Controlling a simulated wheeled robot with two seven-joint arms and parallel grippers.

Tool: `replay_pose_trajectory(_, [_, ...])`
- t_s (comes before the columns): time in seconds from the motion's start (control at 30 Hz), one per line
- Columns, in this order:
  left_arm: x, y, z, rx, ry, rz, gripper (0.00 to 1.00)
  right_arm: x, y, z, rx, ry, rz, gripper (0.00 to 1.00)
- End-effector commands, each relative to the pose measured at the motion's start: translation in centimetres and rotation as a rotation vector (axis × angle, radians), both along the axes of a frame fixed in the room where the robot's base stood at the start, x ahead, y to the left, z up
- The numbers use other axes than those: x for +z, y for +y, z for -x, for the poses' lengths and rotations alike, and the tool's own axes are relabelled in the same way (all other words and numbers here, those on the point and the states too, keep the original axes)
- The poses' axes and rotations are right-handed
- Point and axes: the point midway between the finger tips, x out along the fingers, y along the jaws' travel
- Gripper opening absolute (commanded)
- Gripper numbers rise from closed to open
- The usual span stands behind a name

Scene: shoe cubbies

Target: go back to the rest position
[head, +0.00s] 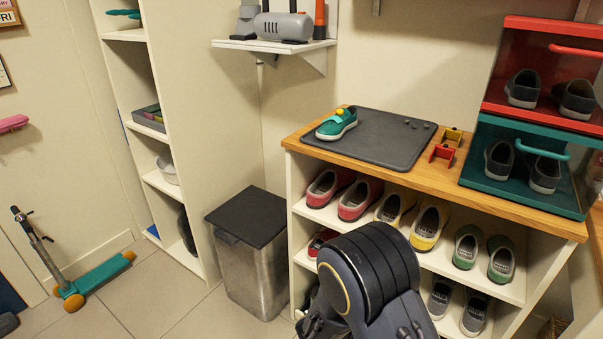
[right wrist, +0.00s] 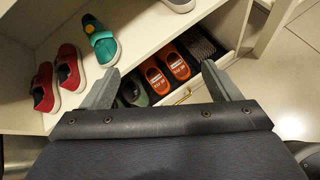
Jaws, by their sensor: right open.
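My right gripper (right wrist: 160,69) is open in the right wrist view, its two grey fingers apart with nothing held between them. Beyond the fingers, lower down, a pair of orange shoes (right wrist: 158,78) sits in an open drawer or low compartment. A dark arm part of mine (head: 372,275) fills the lower middle of the head view, in front of the shoe cubby (head: 296,225). No gripper fingers show clearly there. My left gripper is not in view.
A teal shoe (head: 337,124) stands on a dark tray (head: 385,143) on the cubby top. Red and teal shoe boxes (head: 525,206) are stacked at right. A bin (head: 245,270) stands left of the cubby, and a scooter (head: 95,278) farther left. Floor between them is clear.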

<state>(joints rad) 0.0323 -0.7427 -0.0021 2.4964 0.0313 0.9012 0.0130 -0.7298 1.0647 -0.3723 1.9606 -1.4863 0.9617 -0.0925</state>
Motion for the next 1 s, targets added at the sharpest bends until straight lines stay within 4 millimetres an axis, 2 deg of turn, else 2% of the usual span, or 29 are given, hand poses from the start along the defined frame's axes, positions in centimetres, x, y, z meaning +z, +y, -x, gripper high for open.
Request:
replay_pose_trajectory(0.17, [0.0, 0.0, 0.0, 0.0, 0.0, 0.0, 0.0, 3.0, -3.5, 2.8, -0.279, -0.032, -0.206, 0.83])
replay_pose_trajectory(0.3, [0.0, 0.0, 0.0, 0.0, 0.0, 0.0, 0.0, 5.8, -6.3, 6.7, -0.581, -0.07, -0.442, 0.83])
replay_pose_trajectory(0.43, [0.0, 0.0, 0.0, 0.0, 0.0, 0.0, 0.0, 8.4, -7.7, 10.6, -0.854, -0.113, -0.675, 0.83])
replay_pose_trajectory(0.57, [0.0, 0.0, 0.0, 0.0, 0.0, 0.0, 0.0, 10.9, -8.1, 14.4, -1.101, -0.163, -0.911, 0.83])
replay_pose_trajectory(0.7, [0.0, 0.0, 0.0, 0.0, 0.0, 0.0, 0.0, 13.6, -7.6, 18.0, -1.33, -0.227, -1.166, 0.83])
replay_pose_trajectory(0.8, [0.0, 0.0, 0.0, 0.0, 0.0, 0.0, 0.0, 15.2, -6.9, 19.9, -1.449, -0.271, -1.325, 0.83])
replay_pose_trajectory(1.0, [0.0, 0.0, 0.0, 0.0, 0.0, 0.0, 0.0, 17.6, -5.6, 22.2, -1.595, -0.34, -1.561, 0.83])
